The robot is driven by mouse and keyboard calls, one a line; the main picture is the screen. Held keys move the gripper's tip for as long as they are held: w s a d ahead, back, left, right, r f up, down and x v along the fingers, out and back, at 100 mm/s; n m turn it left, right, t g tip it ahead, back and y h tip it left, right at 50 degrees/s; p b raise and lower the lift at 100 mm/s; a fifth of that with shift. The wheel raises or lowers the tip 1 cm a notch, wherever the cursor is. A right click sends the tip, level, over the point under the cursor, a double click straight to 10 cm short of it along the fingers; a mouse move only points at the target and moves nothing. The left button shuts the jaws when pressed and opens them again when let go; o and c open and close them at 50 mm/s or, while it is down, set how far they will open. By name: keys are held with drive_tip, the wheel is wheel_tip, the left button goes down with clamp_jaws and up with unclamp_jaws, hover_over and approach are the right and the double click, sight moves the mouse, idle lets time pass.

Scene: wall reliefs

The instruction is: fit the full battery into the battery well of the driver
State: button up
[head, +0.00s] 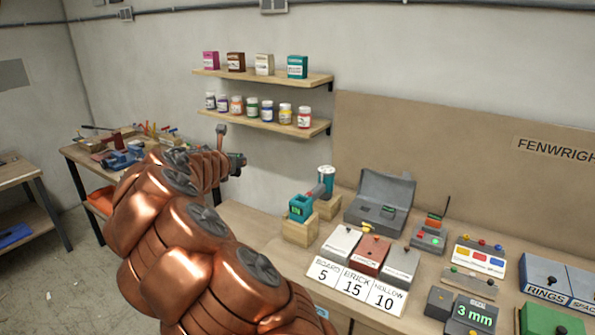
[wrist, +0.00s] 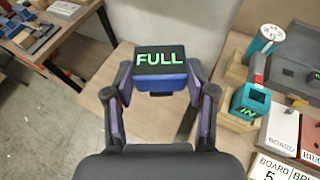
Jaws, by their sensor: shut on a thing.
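My gripper (wrist: 160,88) is shut on the full battery (wrist: 178,82), a blue block whose black top reads FULL in green. The fingers grip it from both sides, and it is held in the air, apart from the driver. In the head view my gripper (head: 236,163) is small at the end of my copper arm. The driver (head: 300,208) is teal with a grey and red middle and rests on wooden blocks at the bench's left part. In the wrist view the driver (wrist: 251,99) is to the right of the battery, with a dark square opening and green lettering, perhaps IN.
Bins labelled BOARD, BRICK and HOLLOW (head: 358,284) are in front. Shelves (head: 262,122) with boxes and jars hang above. A cluttered second bench (head: 120,150) is at the left. The bench left of the driver is bare.

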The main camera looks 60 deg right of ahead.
drive_tip(key=s+d+f+m+g+h+b, duration=0.1)
drive_tip(key=s+d+m+g, duration=0.4)
drive_tip(key=s+d, duration=0.7)
drive_tip(key=s+f+g, duration=0.1)
drive_tip(key=s, duration=0.2)
drive_tip(key=shift+s+d+f+h, duration=0.15)
drive_tip(key=shift+s+h, duration=0.15)
drive_tip(key=b, duration=0.3)
hover_over(297, 203)
drive_tip(key=shift+d+f, duration=0.15)
drive_tip(key=shift+f, duration=1.3)
drive_tip(key=shift+d+f, duration=0.15)
drive_tip(key=shift+f, duration=1.3)
drive_tip(key=shift+m, duration=0.3)
drive_tip(key=shift+f+b, duration=0.95)
drive_tip(key=shift+f, duration=1.4)
drive_tip(key=o, duration=1.4)
drive_tip(key=shift+r, duration=0.1)
drive_tip(key=shift+a, duration=0.15)
